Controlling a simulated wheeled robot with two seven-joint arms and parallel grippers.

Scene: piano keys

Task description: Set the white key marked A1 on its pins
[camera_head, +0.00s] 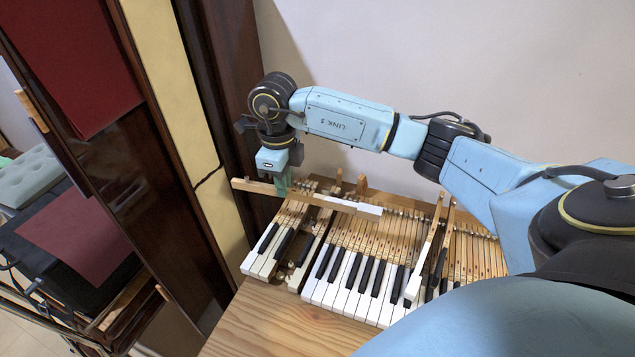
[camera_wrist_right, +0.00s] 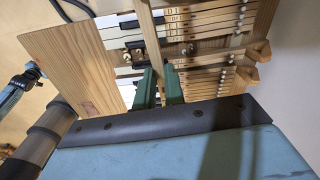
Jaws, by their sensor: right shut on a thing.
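My right gripper (camera_head: 283,186) is shut on a long wooden key (camera_head: 325,201) with a white front end. The key is held above the back of the keyboard, lying crosswise with its white end to the right; no marking is readable. In the wrist view the green fingertips (camera_wrist_right: 159,87) grip the key's wooden stick (camera_wrist_right: 152,35). A gap (camera_head: 297,272) shows between the left group of white keys and the rest. Metal pins (camera_wrist_right: 188,49) show in the gap in the wrist view, beside the held key.
Another loose key (camera_head: 427,258) with a white end lies raised over the keys at right. Seated white and black keys (camera_head: 345,285) fill the middle. Bare wood (camera_head: 270,325) lies in front. A dark wooden panel (camera_head: 228,60) stands at left, a wall behind.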

